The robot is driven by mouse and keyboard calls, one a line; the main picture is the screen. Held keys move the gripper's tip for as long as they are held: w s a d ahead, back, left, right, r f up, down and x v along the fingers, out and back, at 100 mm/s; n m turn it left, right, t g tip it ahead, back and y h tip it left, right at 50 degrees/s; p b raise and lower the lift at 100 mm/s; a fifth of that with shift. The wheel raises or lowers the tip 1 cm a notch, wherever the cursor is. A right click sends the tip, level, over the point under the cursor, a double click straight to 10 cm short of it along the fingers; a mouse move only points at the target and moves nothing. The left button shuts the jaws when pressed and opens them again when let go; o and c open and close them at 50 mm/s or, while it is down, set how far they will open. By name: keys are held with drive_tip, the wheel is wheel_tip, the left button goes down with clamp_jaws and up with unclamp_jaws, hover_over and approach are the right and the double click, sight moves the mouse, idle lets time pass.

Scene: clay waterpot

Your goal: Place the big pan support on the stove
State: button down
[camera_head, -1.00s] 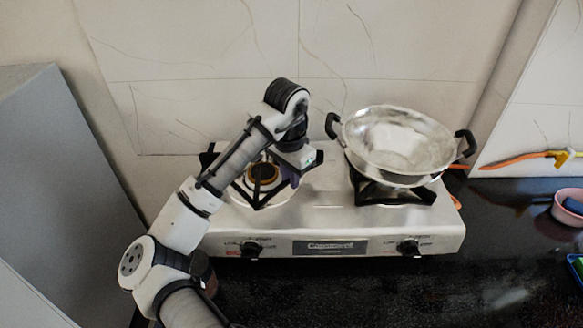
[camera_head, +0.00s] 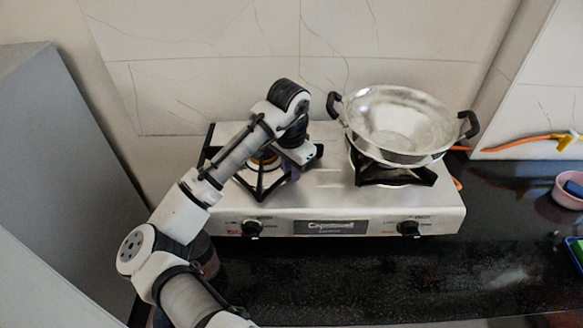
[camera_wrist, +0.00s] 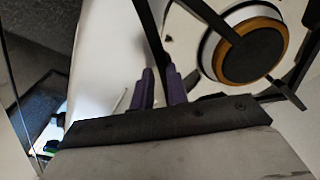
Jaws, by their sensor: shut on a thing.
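The big pan support (camera_head: 249,188), a black metal frame, is at the left burner (camera_head: 266,163) of the silver stove (camera_head: 335,205). My gripper (camera_head: 293,171) is at the right side of the support, partly hidden by my wrist. In the wrist view my purple fingers (camera_wrist: 162,88) are shut on a black bar of the support (camera_wrist: 149,25). The burner with its brass ring (camera_wrist: 254,52) shows beneath the frame's bars. I cannot tell whether the support rests on the stove or hangs slightly above it.
A silver two-handled pan (camera_head: 395,122) sits on another black support (camera_head: 395,175) at the right burner. The tiled wall (camera_head: 400,40) is close behind. A pink bowl (camera_head: 568,195) and an orange hose (camera_head: 515,146) are at the right.

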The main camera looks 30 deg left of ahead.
drive_tip(key=c, duration=1.3)
unclamp_jaws()
drive_tip(key=shift+f, duration=0.1)
wheel_tip(320, 180, up, 14)
drive_tip(key=s+b, duration=0.1)
drive_tip(key=b, duration=0.1)
